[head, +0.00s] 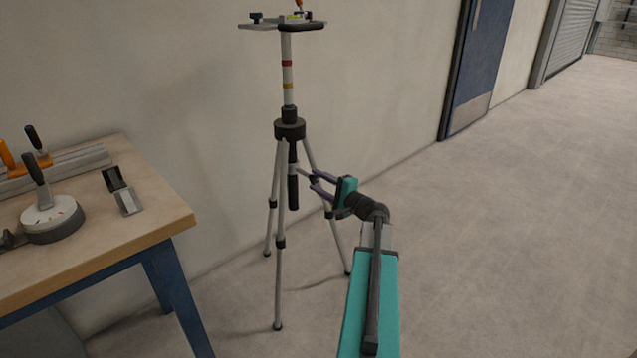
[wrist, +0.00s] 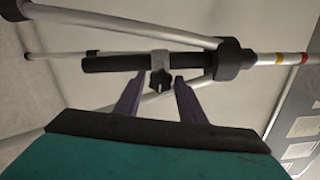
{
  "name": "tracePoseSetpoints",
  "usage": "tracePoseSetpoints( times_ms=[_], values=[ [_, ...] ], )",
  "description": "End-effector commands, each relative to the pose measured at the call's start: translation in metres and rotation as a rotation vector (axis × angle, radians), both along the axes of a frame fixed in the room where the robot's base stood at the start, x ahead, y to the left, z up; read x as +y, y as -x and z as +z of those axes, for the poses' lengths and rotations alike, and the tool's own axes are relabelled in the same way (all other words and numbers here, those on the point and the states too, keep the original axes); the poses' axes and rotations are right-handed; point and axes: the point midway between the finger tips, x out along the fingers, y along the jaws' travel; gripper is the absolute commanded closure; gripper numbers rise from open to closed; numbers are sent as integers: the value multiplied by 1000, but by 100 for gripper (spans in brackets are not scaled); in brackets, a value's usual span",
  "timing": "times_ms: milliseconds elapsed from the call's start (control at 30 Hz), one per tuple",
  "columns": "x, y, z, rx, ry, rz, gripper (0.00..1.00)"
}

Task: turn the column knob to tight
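A tripod (head: 281,230) with grey legs stands by the wall. Its centre column (head: 287,95) has red and yellow bands, and its black lower part hangs between the legs. In the wrist view the column lies sideways, and a grey collar (wrist: 161,59) on the black part carries a small black lobed knob (wrist: 161,82). My gripper (head: 305,176) is beside the lower column. In the wrist view my gripper (wrist: 159,79) is open, with one purple finger on either side of the knob and gaps between. In the head view I cannot make out the knob.
A flat plate (head: 270,25) with small fittings tops the tripod. A wooden workbench (head: 150,225) with tools stands at left. The tripod legs spread close around my gripper. The floor (head: 510,220) at right is clear up to a blue door (head: 485,60).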

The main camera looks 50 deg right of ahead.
Motion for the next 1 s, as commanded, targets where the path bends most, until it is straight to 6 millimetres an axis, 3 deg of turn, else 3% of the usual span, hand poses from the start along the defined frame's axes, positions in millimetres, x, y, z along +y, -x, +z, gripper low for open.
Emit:
tracePoseSetpoints(
  times_ms=[567,1000],
  values=[
    [0,9,1,-1,1,-2,51],
    [5,70,2,0,0,-4,51]
  ],
)
